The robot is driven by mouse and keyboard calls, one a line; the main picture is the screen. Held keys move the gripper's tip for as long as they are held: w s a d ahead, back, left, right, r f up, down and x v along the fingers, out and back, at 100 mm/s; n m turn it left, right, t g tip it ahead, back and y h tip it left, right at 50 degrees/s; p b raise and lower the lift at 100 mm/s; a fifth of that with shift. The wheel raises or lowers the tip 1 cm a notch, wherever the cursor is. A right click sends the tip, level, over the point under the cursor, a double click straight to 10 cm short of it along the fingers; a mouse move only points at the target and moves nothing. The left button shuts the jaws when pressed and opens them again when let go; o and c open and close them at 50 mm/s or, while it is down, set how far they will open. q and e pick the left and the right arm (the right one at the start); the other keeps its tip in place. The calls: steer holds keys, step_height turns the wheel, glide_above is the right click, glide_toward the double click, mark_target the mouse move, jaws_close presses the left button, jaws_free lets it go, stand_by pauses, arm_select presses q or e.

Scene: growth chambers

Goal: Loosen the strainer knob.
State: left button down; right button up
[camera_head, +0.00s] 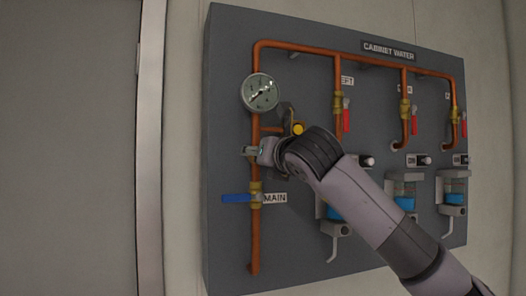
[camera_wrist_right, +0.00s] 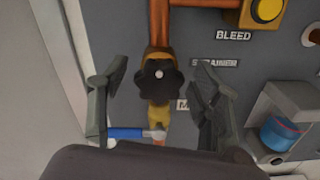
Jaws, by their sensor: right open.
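The strainer knob (camera_wrist_right: 160,76) is a black lobed knob with a pale centre, mounted on the vertical copper pipe beside a label reading STRAINER (camera_wrist_right: 214,62). In the right wrist view it sits between the two spread fingers of my right gripper (camera_wrist_right: 160,73), with a gap showing on each side. In the head view my right gripper (camera_head: 262,152) is at the pipe below the gauge, and it and my arm hide the knob there. My right gripper is open and holds nothing. My left gripper is not in view.
A blue-handled main valve (camera_head: 236,198) lies below the knob. A round gauge (camera_head: 260,92) is above it, and a yellow bleed button (camera_head: 298,128) to the upper right. Red valve handles (camera_head: 346,115) and cups with blue contents (camera_head: 404,203) are farther right on the grey panel (camera_head: 228,60).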

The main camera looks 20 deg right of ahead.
steer(key=c, duration=1.2)
